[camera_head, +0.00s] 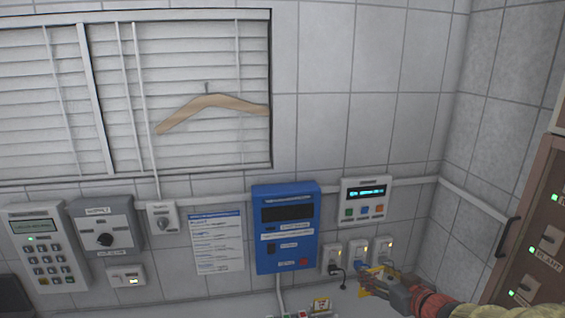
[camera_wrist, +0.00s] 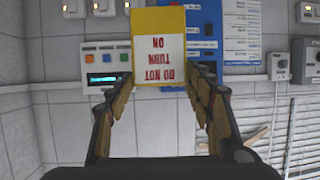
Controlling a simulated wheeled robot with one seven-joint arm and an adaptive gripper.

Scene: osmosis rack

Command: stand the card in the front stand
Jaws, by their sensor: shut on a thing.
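The card (camera_wrist: 158,22) has a yellow band and a white part reading "DO NOT TURN ON", upside down in the wrist view. My gripper (camera_wrist: 162,78) is shut on it, with the card between its fingertips. In the head view my gripper (camera_head: 384,286) is at the lower right, in front of the sockets, and a yellow edge of the card (camera_head: 366,281) shows there.
A blue wall box (camera_head: 285,252) hangs left of my gripper, with a white controller (camera_head: 365,213) above right. Sockets (camera_head: 358,254) with plugs are on the wall behind it. A brown cabinet (camera_head: 530,240) with a black handle is at right. Little of the worktop shows.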

